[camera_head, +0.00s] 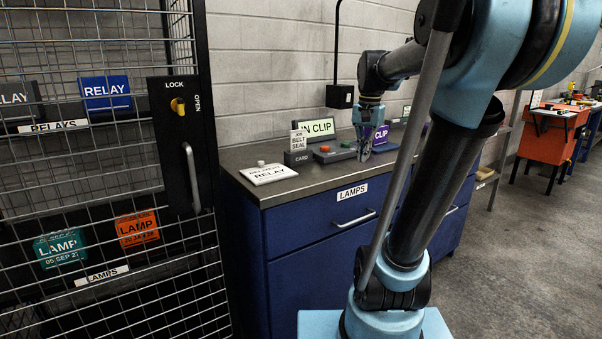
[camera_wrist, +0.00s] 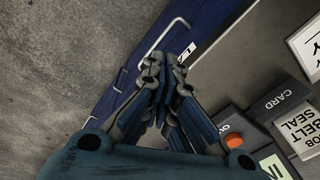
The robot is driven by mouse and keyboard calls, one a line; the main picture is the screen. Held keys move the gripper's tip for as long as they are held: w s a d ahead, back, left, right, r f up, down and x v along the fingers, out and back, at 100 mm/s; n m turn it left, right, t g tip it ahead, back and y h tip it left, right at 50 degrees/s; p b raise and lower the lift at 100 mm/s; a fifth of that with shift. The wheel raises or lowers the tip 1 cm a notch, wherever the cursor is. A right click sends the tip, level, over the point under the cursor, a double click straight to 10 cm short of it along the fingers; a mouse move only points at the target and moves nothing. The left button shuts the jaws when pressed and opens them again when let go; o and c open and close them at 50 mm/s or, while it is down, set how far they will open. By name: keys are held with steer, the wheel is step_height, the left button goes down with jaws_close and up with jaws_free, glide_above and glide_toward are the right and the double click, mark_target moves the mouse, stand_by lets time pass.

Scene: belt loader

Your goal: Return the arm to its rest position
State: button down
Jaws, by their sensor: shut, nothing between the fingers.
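My gripper (camera_head: 364,150) is blue and grey and hangs at the end of my arm over the right part of the workbench. Its fingers are together and hold nothing. In the wrist view the closed fingers (camera_wrist: 165,75) point across the bench's front edge, with the floor beyond on the left. In the head view the gripper appears between the grey device with a red button (camera_head: 325,149) and the purple CLIP block (camera_head: 380,134). I cannot tell its exact height above the bench.
The blue bench (camera_head: 300,245) carries a white RELAY plate (camera_head: 268,173), a CARD reader (camera_head: 298,158) and a green-white IN CLIP sign (camera_head: 317,129). A wire cage (camera_head: 195,90) with relays and lamps stands at left. An orange cabinet (camera_head: 545,135) stands far right; the floor between is clear.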

steer(key=s+f+n+t, duration=0.1)
steer(key=s+f+n, duration=0.5)
steer(key=s+f, duration=1.2)
step_height(320, 180, down, 4)
steer(key=shift+s+a+r, duration=0.1)
steer(key=shift+s+a, duration=0.2)
steer(key=shift+s, duration=0.1)
steer(key=shift+w+f, duration=0.25)
steer(key=shift+w, duration=0.2)
